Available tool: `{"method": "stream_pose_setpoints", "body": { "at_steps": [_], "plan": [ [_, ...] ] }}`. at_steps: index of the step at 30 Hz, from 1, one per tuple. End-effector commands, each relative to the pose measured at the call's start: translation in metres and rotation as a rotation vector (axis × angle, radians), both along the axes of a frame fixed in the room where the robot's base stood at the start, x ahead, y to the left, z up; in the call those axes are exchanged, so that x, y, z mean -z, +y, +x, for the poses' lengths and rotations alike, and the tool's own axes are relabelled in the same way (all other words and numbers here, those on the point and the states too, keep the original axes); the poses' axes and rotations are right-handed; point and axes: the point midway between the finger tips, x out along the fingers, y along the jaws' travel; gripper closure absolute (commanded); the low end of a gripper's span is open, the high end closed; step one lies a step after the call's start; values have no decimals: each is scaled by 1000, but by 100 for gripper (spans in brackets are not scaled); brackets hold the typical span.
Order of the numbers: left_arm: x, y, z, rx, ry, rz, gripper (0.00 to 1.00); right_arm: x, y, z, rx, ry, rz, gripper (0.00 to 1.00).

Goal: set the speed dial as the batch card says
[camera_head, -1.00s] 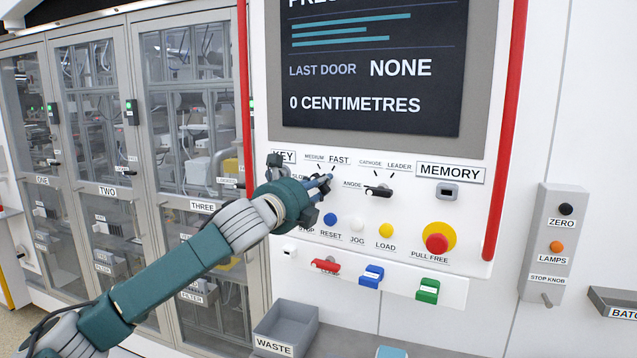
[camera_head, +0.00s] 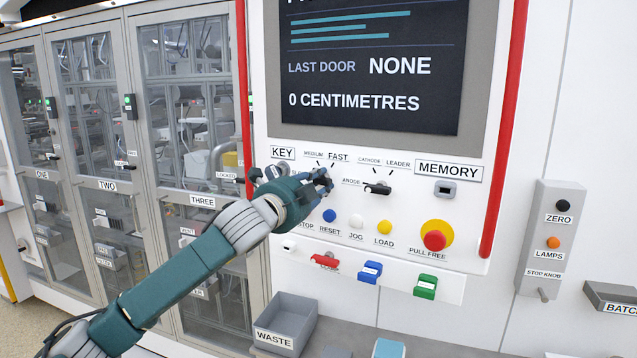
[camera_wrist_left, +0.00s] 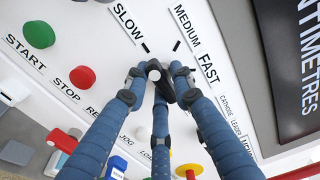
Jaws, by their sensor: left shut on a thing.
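The speed dial (camera_wrist_left: 160,78) is a small dark knob on the white panel, with the labels SLOW (camera_wrist_left: 128,22), MEDIUM (camera_wrist_left: 186,24) and FAST (camera_wrist_left: 208,67) around it. My left gripper (camera_wrist_left: 160,72) is shut on the dial, its blue fingers around the knob. In the head view the left gripper (camera_head: 322,181) covers the dial and the SLOW label; MEDIUM and FAST show above it. I cannot tell exactly which mark the knob points to. The batch card's face is not in view; a grey tray (camera_head: 598,294) with a cut-off "BATC" label is at the right edge. My right gripper is not in view.
An electrode selector (camera_head: 378,188) sits close right of the dial. Below are the blue reset button (camera_head: 329,215), other buttons and a red stop knob (camera_head: 434,240). A red rail (camera_head: 505,130) edges the panel. A waste bin (camera_head: 290,312) stands below.

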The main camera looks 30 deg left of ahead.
Motion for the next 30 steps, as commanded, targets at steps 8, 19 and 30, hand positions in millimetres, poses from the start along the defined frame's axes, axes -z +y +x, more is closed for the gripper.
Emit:
{"method": "stream_pose_setpoints", "body": {
  "at_steps": [8, 19, 30],
  "plan": [
    [6, -1, 1, -1, 7, -50, 100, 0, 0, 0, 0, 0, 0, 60],
    [7, -1, 1, 0, 9, -54, 100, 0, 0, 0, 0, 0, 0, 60],
    [3, -1, 0, 0, 1, -49, 61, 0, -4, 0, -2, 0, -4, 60]
  ]
}}
